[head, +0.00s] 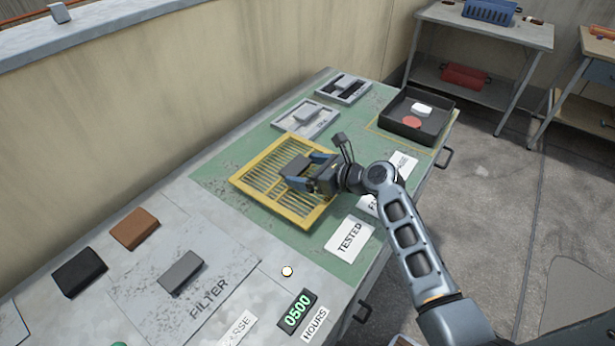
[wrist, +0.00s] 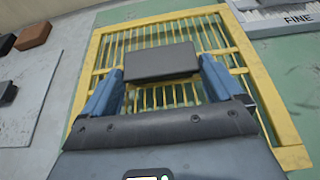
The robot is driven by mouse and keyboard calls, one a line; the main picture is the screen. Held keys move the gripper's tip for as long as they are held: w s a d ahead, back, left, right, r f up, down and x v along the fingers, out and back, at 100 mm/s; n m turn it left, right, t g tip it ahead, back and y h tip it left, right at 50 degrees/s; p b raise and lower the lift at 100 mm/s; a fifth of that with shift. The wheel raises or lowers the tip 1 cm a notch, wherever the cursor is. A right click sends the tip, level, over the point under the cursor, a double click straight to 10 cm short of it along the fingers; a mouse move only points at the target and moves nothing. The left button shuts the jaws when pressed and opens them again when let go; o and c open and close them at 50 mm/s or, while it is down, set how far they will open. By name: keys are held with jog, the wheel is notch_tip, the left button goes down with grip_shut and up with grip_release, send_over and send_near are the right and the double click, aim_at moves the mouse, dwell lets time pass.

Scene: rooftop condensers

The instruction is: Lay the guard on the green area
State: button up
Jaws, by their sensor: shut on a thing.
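The guard (head: 257,180) is a yellow slatted grille with a dark grey block-shaped handle at its middle. It lies over the green area (head: 215,179) of the bench top, and I cannot tell whether it touches the surface all round. My gripper (head: 305,167) is above the guard with its blue fingers on either side of the handle, shut on it. In the wrist view the guard (wrist: 278,110) spreads beneath the fingers, and the handle (wrist: 160,62) sits between their tips. Part of the guard is hidden by my gripper.
Two framed panels (head: 306,119) with grey handles lie behind the guard. A dark tray (head: 412,132) with a white and a red item stands at the right. A TESTED card (head: 349,238) lies in front. Brown (head: 135,229) and black (head: 79,271) blocks lie left, near the FILTER plate (head: 225,262).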

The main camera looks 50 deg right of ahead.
jog(key=shift+f, duration=1.1)
jog(key=o, duration=1)
jog(key=shift+f, duration=0.15)
jog(key=v, duration=1.2)
jog(key=shift+r, duration=0.2)
